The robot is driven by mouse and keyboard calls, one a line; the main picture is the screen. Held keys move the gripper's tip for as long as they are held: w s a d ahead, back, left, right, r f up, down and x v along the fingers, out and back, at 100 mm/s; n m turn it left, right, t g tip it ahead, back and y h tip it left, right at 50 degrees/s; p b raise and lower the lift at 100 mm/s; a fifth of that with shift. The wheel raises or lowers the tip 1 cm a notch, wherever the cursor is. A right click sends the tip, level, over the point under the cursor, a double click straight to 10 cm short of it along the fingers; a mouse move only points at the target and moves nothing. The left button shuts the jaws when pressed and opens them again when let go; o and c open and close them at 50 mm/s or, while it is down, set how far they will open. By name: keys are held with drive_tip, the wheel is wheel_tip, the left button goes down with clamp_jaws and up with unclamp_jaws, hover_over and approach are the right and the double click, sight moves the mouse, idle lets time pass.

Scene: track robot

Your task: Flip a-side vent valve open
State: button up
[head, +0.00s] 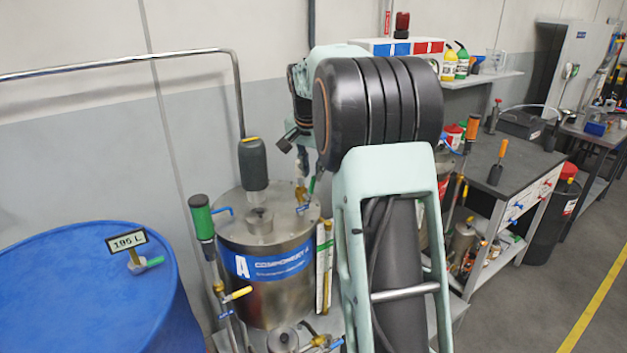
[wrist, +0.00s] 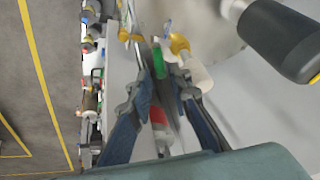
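The A-side tank (head: 232,292) is a steel drum with a blue "A Component A" label, left of my arm in the head view. On the right of its lid a small green lever (head: 312,186) stands up at a tilt; I take it for the vent valve handle. A green handle (wrist: 158,62) also shows in the wrist view, just beyond and between my fingertips. My gripper (wrist: 157,87) is open, with its two dark fingers apart on either side of the line to the handle. I see no contact. In the head view my arm hides most of the gripper.
A dark grey cylinder (head: 253,163) stands on the lid, and its like looms upper right in the wrist view (wrist: 283,38). A blue drum (head: 80,290) fills the lower left. A workbench (head: 515,165) stands right.

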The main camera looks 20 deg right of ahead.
sight(313, 178)
drive_tip(key=x, duration=0.5)
clamp_jaws()
